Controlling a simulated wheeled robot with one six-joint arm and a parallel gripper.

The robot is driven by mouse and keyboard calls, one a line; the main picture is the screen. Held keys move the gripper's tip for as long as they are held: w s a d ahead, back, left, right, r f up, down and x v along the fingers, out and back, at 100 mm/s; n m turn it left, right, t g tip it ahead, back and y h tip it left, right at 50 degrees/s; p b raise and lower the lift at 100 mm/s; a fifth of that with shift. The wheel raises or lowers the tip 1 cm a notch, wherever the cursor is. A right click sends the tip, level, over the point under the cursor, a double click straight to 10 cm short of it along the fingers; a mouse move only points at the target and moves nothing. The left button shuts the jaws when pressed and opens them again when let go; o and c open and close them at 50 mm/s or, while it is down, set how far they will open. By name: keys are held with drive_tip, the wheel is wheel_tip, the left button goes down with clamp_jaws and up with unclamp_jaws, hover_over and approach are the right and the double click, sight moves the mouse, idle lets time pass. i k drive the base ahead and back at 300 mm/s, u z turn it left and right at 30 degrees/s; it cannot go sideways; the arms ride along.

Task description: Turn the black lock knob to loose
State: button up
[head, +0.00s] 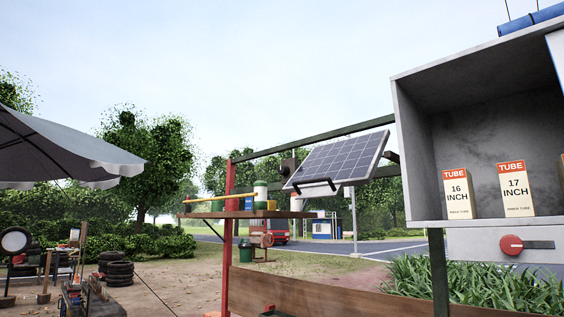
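A tilted solar panel (340,160) is fixed to a dark green rail right of the middle, with a black handle (316,187) along its lower edge. A small dark part (289,168) sits at the panel's left side by the rail. It may be the black lock knob, but it is too small to tell, and its setting cannot be read. My gripper is not in view.
A wooden shelf (240,214) with cans stands below and left of the panel. An open grey box (412,150) with two tube cartons is at the right, above a red knob (511,244) with a dark lever plate. A red post (228,240), umbrella (60,145) and tyres (117,272) are left.

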sight(284, 170)
drive_tip(key=z, duration=0.1)
drive_tip(key=k, duration=0.5)
drive_tip(key=u, duration=1.35)
drive_tip(key=i, duration=0.75)
drive_tip(key=u, duration=0.7)
drive_tip(key=i, duration=0.8)
drive_tip(key=z, duration=0.45)
drive_tip(key=i, duration=0.8)
drive_tip(key=z, duration=0.65)
